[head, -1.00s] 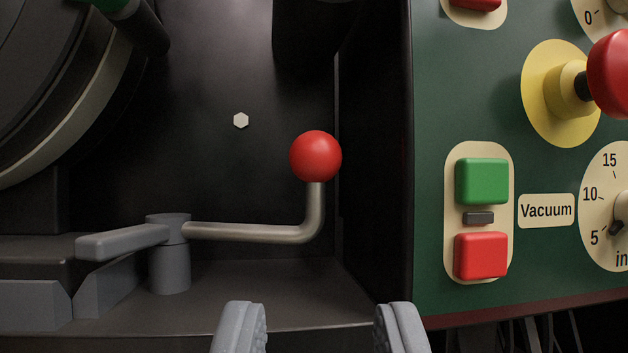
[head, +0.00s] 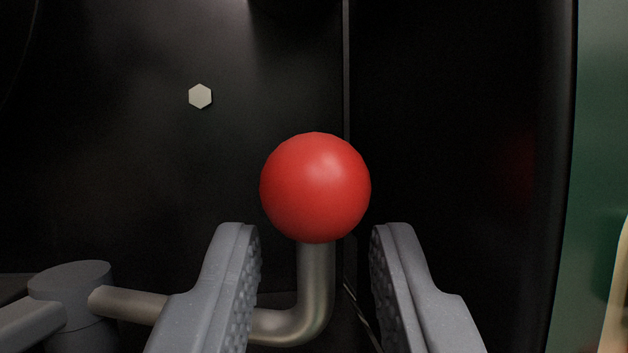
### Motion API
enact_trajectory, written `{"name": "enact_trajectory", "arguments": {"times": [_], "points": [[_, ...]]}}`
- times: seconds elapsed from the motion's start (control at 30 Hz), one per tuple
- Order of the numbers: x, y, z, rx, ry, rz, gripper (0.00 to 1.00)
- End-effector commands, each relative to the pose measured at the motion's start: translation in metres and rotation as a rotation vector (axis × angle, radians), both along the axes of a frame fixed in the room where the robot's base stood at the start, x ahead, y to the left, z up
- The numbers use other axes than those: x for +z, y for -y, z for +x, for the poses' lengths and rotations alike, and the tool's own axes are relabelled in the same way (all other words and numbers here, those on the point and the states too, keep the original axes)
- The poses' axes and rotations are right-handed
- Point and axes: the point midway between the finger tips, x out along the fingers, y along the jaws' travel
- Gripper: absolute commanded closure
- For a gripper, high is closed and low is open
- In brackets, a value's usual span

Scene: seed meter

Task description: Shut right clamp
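The right clamp shows as a bent metal lever (head: 316,275) with a red ball knob (head: 315,187) on its upright end. The lever runs left to a grey pivot post (head: 72,300) with a grey arm at the lower left. My gripper (head: 314,240) is open, with one grey ridged finger on each side of the upright stem, just below the knob in the picture. Gaps show between both fingers and the stem. Whether the knob lies fully between the fingers in depth, I cannot tell. The left finger hides part of the lever.
A dark back wall with a pale hex bolt (head: 200,96) stands behind the knob. A dark side wall (head: 455,150) is close to the right of the gripper. The edge of the green panel (head: 600,140) shows at the far right.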

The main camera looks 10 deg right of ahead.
Motion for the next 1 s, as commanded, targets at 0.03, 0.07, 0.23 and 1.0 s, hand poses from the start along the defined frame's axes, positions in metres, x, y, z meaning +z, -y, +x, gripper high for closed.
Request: {"name": "enact_trajectory", "arguments": {"times": [0.03, 0.07, 0.23, 1.0], "points": [[0.003, 0.001, 0.005, 0.000, 0.004, 0.003, 0.71], [0.003, 0.001, 0.007, 0.001, 0.005, 0.003, 0.71], [0.007, 0.004, 0.016, -0.001, 0.000, 0.002, 0.71], [0.011, 0.003, 0.020, -0.001, 0.004, 0.000, 1.00]]}}
